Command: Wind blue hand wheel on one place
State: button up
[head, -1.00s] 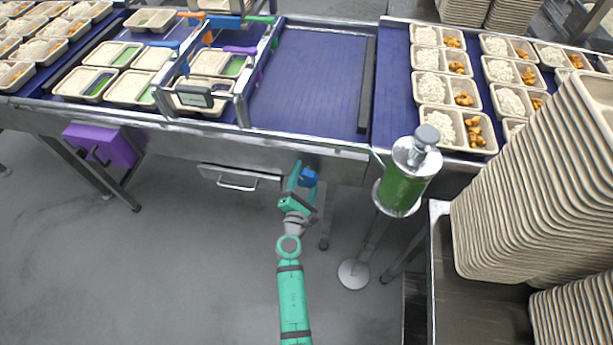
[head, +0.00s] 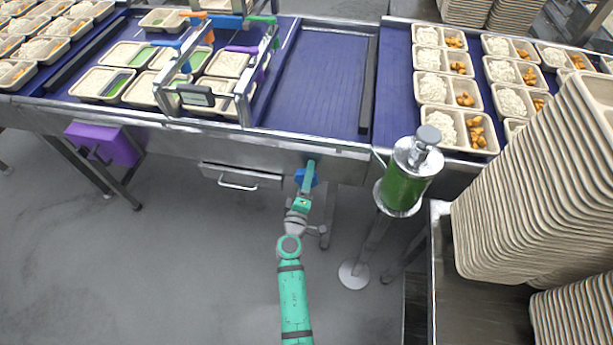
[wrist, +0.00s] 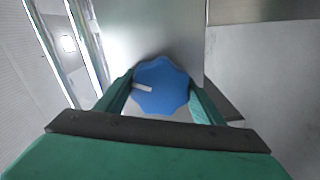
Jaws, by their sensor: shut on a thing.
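The blue hand wheel (wrist: 165,88) is a scalloped knob with one pale mark, which points left in the wrist view. In the head view the wheel (head: 314,178) sits on the front side of the conveyor frame, partly hidden by my gripper. My gripper (head: 309,172) is at the wheel. In the wrist view its two green fingers (wrist: 163,98) lie on the left and right of the wheel and are shut on it.
A metal drawer (head: 240,178) and a purple box (head: 103,144) are on the frame to the left. A green-filled cylinder (head: 405,185) stands on a post to the right. Tall tray stacks (head: 540,190) are at far right. The floor at left is clear.

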jog(key=m, duration=0.6)
jog(key=shift+m, duration=0.3)
jog(key=m, duration=0.6)
dwell(0.4)
jog(key=o, duration=1)
jog(key=shift+o, duration=0.2)
jog(key=s+a, duration=0.2)
jog(key=s, duration=0.8)
jog(key=shift+s, duration=0.25)
